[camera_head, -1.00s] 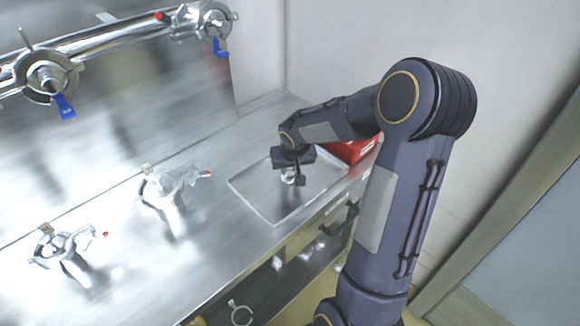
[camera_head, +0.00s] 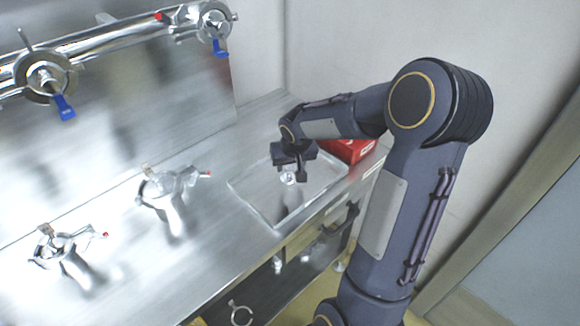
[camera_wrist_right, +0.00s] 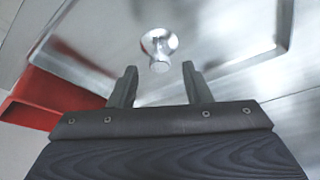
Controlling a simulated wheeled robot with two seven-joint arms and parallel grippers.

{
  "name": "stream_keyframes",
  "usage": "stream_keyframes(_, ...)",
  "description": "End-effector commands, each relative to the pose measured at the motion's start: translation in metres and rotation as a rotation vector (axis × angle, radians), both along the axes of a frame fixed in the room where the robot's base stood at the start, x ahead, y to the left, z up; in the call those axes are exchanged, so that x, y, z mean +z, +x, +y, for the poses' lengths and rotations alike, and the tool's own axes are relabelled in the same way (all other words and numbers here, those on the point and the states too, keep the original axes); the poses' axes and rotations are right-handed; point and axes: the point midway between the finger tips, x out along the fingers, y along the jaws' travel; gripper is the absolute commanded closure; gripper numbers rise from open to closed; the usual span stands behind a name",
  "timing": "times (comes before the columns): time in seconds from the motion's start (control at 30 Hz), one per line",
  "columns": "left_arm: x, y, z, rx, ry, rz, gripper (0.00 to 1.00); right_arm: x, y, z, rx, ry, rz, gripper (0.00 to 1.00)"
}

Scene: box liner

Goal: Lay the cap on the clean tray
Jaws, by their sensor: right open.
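The cap (camera_head: 287,178) is a small shiny metal piece with a round flange and a short knob. It lies on the clean tray (camera_head: 243,205), a shallow metal tray on the steel counter. In the right wrist view the cap (camera_wrist_right: 159,46) is beyond the fingertips, apart from them, with the tray's rim (camera_wrist_right: 284,30) to its right. My right gripper (camera_head: 297,174) is just above the tray near the cap, and it is open and empty; its two spread fingers (camera_wrist_right: 160,80) show in the right wrist view. My left gripper is not in view.
A red box (camera_head: 347,150) stands at the tray's far right end, near my right wrist. Two clamp fittings (camera_head: 168,186) (camera_head: 64,246) stand on the counter to the left. A pipe with blue-handled valves (camera_head: 62,106) runs along the wall. A lower shelf holds a ring clamp (camera_head: 240,314).

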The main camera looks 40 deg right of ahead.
Motion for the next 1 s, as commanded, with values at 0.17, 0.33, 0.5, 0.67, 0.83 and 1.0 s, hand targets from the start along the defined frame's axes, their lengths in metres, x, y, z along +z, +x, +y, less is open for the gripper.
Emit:
stream_keyframes(0.17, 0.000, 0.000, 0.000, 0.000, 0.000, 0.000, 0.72, 0.039, -0.014, 0.007, 0.000, -0.002, -0.006, 0.56)
stream_keyframes(0.33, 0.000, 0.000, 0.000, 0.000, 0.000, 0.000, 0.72, 0.069, -0.025, 0.012, 0.000, -0.001, -0.004, 0.56)
stream_keyframes(0.5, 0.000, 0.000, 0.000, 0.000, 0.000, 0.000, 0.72, 0.086, -0.032, 0.015, 0.000, 0.000, -0.002, 0.56)
stream_keyframes(0.67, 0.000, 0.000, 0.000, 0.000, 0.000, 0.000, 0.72, 0.099, -0.056, 0.035, 0.034, 0.028, -0.014, 0.56)
stream_keyframes(0.83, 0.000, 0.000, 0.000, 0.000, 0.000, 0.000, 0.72, 0.109, -0.128, 0.096, 0.148, 0.137, -0.060, 0.56)
stream_keyframes(1.0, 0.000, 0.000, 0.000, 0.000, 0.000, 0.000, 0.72, 0.098, -0.194, 0.155, 0.278, 0.268, -0.122, 0.56)
